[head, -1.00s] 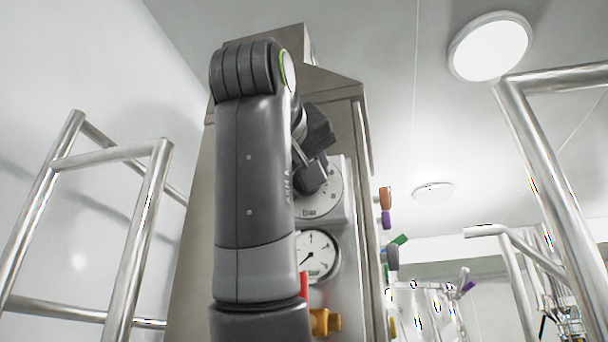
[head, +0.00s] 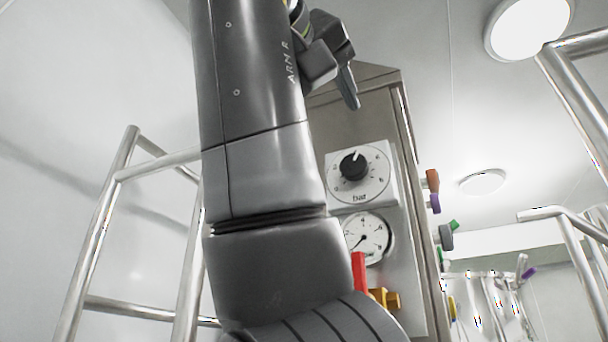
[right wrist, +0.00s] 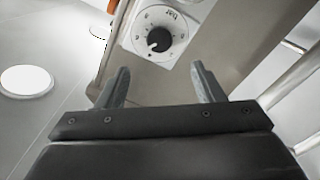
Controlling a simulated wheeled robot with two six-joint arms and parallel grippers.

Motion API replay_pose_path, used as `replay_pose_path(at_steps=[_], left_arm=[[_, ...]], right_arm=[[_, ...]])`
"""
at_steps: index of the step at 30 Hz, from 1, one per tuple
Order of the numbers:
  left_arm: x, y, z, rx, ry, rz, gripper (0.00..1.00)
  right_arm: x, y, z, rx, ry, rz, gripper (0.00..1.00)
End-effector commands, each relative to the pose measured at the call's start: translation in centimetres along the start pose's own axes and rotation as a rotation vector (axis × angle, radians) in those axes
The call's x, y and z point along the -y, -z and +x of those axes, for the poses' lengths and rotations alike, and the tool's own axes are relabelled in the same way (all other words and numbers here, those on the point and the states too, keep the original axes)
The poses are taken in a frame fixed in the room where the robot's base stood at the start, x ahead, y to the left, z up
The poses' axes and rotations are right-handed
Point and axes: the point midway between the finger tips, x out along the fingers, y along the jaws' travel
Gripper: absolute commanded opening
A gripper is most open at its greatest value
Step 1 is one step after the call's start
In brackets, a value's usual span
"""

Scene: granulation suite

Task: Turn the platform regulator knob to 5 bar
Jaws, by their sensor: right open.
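The regulator knob (head: 354,166) is black and round with a white pointer line, on a white dial plate (head: 377,187) marked "bar". In the head view its pointer is near the top, tilted slightly right. The right wrist view shows the knob (right wrist: 159,40) upside down, beyond the fingertips. My right gripper (head: 345,75) is above the dial in the head view and apart from it. Its two fingers (right wrist: 160,80) are spread, with nothing between them. A round pressure gauge (head: 367,238) sits below the dial, its needle pointing lower left. My left gripper is not in view.
A red lever (head: 359,273) and a brass-coloured fitting (head: 386,298) are below the gauge. Coloured fittings (head: 433,181) stick out at the cabinet's right side. Steel rails (head: 104,230) stand at the left and right (head: 583,105). My right arm covers the cabinet's left part.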

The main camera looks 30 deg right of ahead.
Motion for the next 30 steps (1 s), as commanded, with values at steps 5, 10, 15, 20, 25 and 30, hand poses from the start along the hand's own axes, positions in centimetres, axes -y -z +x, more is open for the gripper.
replay_pose_path(at_steps=[5,10,15,20,25,30], left_arm=[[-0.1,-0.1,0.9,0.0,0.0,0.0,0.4],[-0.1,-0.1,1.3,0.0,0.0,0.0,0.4],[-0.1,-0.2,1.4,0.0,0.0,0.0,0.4],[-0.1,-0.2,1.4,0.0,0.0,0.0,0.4],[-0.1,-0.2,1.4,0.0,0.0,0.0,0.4],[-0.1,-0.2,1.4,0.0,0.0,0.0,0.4]], right_arm=[[0.0,-0.1,-3.7,-0.001,-0.001,0.0,0.61],[0.1,0.0,-5.1,0.0,0.0,-0.001,0.61],[0.0,0.0,-5.8,0.0,0.0,-0.001,0.61],[0.0,0.0,-5.8,0.0,0.0,0.0,0.61],[0.0,0.0,-5.8,0.0,0.0,0.0,0.61],[0.0,0.0,-5.8,0.0,0.0,0.0,0.61]])
